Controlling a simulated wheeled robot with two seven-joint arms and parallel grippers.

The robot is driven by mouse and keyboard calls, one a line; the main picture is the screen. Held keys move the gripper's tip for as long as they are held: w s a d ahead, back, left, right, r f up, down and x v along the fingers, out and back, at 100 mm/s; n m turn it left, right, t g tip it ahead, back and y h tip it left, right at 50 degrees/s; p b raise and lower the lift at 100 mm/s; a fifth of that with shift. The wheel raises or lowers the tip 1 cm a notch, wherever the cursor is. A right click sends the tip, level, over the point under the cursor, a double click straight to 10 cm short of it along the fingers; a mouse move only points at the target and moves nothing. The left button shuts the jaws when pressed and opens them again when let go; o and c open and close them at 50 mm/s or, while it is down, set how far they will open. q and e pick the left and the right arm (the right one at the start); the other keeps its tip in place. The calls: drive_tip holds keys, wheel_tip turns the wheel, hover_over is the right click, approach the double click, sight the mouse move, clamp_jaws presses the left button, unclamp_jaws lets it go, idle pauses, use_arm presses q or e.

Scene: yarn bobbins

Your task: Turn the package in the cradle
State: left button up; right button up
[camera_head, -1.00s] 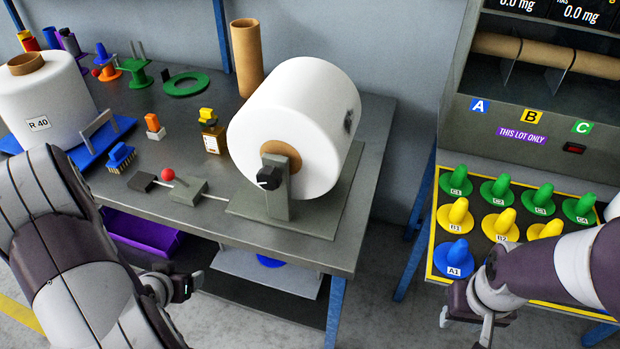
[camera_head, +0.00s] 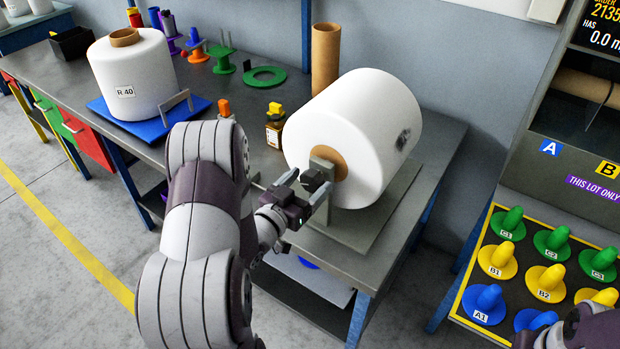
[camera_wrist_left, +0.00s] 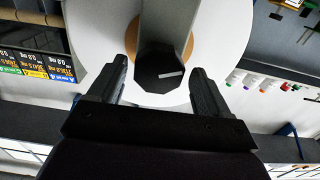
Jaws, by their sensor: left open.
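The package is a large white yarn roll (camera_head: 360,125) on a brown core, lying on its side in the grey cradle (camera_head: 345,232). It has a dark smudge on its far right side. A dark knob (camera_head: 314,180) sits on the cradle's front post, before the core end. My left gripper (camera_head: 305,186) is open at the knob. In the left wrist view the black faceted knob (camera_wrist_left: 160,72), with a pale mark, lies between the spread fingers (camera_wrist_left: 157,85), with gaps on both sides. My right arm shows at the bottom right corner; its fingers are out of frame.
Another white package (camera_head: 135,80) labelled R 40 stands on a blue base at left. A brown tube (camera_head: 325,58) stands behind the cradle. A small bottle (camera_head: 275,128) stands left of the roll. A tray of coloured pegs (camera_head: 545,255) is at right.

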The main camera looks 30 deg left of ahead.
use_arm(q)
drive_tip(key=shift+w, duration=0.4)
drive_tip(key=shift+w+d, duration=0.2)
drive_tip(key=shift+w, duration=0.1)
drive_tip(key=shift+a, duration=0.1)
drive_tip(key=c, duration=1.4)
drive_tip(key=shift+n, duration=0.3)
drive_tip(key=n+p, duration=0.2)
drive_tip(key=n, duration=0.3)
drive_tip(key=shift+r+n, duration=0.1)
drive_tip(key=shift+n, duration=0.2)
drive_tip(key=n+p, duration=0.2)
drive_tip(key=n, duration=0.4)
drive_tip(key=shift+a, duration=0.15)
